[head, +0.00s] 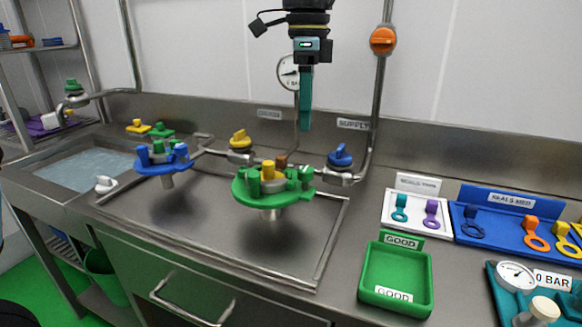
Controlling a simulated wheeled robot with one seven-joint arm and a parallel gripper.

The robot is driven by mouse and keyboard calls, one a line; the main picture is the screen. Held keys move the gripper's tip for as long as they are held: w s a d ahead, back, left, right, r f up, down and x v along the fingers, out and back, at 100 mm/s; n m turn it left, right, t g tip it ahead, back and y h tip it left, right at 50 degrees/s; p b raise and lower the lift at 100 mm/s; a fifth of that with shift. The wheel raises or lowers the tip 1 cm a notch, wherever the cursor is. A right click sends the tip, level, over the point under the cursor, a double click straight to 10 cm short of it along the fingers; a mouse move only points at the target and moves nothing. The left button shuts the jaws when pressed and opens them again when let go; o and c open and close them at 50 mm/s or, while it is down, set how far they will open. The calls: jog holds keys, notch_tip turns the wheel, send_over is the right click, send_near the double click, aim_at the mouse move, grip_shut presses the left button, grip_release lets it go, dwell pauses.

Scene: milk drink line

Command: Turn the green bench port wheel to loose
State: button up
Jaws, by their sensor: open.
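A green wheel (244,196) with upright green lugs and a yellow piece at its centre sits on a short metal stem above the steel bench, in the middle of the head view. Whether it is tight or loose cannot be read from it. My gripper (305,124) hangs pointing down, above and a little right of the green wheel, well clear of it. Its teal fingers are seen edge-on, overlapping, with nothing visible held.
A blue wheel (150,168) stands to the left. Yellow (240,140) and blue (340,157) valve knobs and pipes run behind. A green GOOD tray (427,290), a white tray (389,222) and a blue seals tray (468,237) lie right. A water sink (85,168) is left.

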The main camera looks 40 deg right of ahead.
aim_at(306, 169)
notch_tip(306, 169, down, 11)
jog(key=shift+s+r+p, duration=0.15)
jog(key=shift+p, duration=0.35)
jog(key=shift+c, duration=0.3)
jog(key=shift+d, duration=0.1)
grip_shut()
